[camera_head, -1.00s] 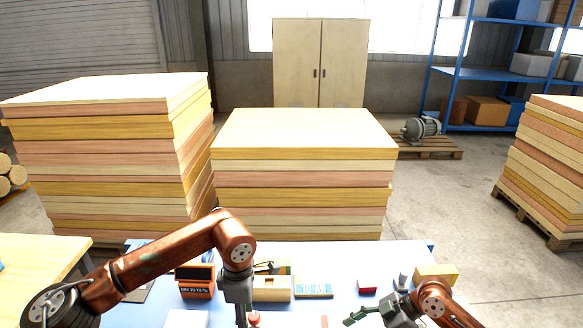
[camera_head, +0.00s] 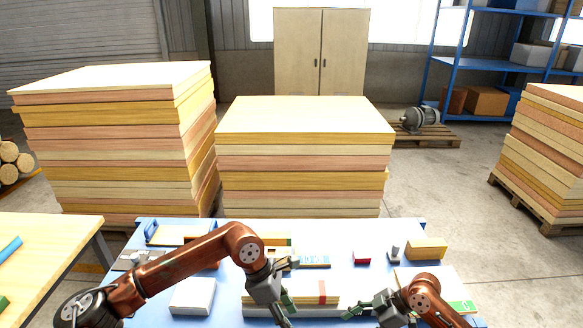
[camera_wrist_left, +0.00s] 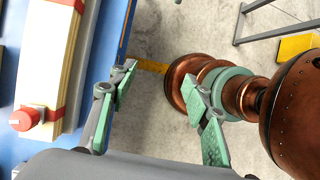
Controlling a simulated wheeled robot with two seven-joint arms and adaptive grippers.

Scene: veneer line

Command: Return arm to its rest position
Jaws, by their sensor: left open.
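My left arm comes in from the left in the head view, with its gripper (camera_head: 290,290) tilted above the blue work table (camera_head: 222,312). Its fingers are spread and nothing is between them. In the left wrist view the left gripper (camera_wrist_left: 160,75) is also open, with bare floor and a copper arm part beyond the fingers. My right gripper (camera_head: 362,308) is low over the front right of the table; its jaw opening is unclear. A pale strip stack with a red band (camera_head: 322,290) lies between the grippers; it also shows in the left wrist view (camera_wrist_left: 50,45).
A white block (camera_head: 192,296) lies below my left forearm. A wooden table (camera_head: 40,250) is at left. Tall board stacks (camera_head: 300,160) stand behind.

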